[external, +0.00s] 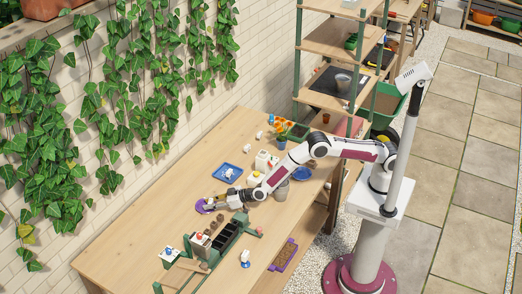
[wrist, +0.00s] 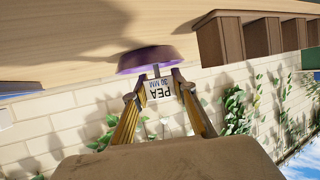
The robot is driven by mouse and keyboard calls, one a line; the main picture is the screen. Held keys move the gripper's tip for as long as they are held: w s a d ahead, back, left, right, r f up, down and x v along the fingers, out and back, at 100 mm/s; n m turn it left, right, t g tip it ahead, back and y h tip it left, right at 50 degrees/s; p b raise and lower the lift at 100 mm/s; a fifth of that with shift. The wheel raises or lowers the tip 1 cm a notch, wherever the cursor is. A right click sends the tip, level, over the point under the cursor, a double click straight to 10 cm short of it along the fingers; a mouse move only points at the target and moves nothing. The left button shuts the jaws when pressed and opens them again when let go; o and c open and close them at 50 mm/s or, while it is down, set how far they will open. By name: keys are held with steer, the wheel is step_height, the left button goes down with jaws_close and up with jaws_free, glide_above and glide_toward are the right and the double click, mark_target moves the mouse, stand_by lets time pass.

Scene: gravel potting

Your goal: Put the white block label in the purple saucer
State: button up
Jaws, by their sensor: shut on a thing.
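The white block label (wrist: 159,88) carries the print "PEA 30 MM" and shows in the wrist view between my fingertips. My gripper (wrist: 160,86) is shut on it. The purple saucer (wrist: 150,60) shows just beyond the label in the wrist view, and the label overlaps its edge there. In the external view the purple saucer (external: 199,207) lies on the wooden table, and my gripper (external: 209,205) is low over or beside its right side. I cannot tell whether the label touches the saucer. The label is too small to make out in the external view.
A green rack (external: 226,243) with dark pots stands in front of my gripper; brown pots (wrist: 245,38) show in the wrist view. A blue tray (external: 218,173) lies behind, with white and yellow containers (external: 256,178) nearby.

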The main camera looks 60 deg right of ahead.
steer(key=shift+f, duration=0.1)
steer(key=o, duration=0.9)
steer(key=shift+c, duration=0.2)
steer(key=shift+v, duration=6.05)
steer(key=shift+w, duration=0.1)
